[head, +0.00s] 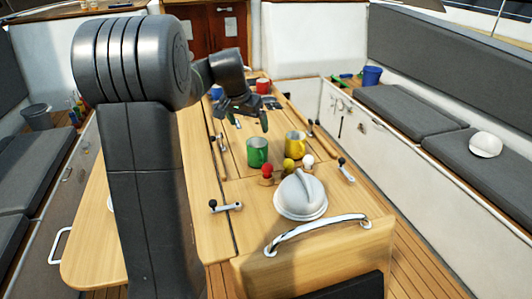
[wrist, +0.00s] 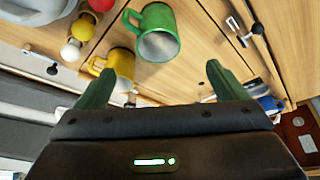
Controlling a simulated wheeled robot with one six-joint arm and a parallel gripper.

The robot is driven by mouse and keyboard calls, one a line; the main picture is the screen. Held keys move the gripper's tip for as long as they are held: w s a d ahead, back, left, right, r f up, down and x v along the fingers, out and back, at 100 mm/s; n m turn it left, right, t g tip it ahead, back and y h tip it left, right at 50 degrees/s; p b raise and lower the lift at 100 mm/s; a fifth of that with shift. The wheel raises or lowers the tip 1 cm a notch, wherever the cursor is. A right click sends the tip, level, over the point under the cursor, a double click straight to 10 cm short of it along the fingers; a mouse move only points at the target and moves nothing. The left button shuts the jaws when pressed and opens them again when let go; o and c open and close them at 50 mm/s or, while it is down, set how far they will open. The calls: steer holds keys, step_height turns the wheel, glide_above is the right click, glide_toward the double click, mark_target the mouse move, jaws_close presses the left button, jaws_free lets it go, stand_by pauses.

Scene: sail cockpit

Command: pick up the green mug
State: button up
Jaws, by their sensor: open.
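The green mug (head: 257,152) stands upright on the wooden cockpit table in the head view. It also shows near the top middle of the wrist view (wrist: 155,35), with its open top towards the camera. My gripper (head: 252,124) is over the table, beyond and above the mug in the head view. Its two green fingers are spread apart with nothing between them in the wrist view (wrist: 165,85). The mug is apart from the fingers. A yellow mug (head: 296,145) stands to the right of the green mug in the head view; it also shows in the wrist view (wrist: 117,68).
Red, yellow and white knobs (head: 289,165) stand just in front of the mugs. A grey dome-shaped fitting (head: 300,196) and a metal handrail (head: 318,232) are nearer. A red mug (head: 263,86) stands at the table's far end. Cushioned benches line both sides.

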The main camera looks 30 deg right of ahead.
steer(key=p, duration=0.1)
glide_toward(257, 147)
steer(key=shift+s+f, duration=0.4)
steer(key=shift+f, duration=0.15)
steer(key=shift+s+f, duration=0.4)
steer(key=shift+f, duration=0.2)
steer(key=shift+p+x, duration=1.2)
steer(key=shift+x, duration=1.4)
steer(key=c, duration=1.1)
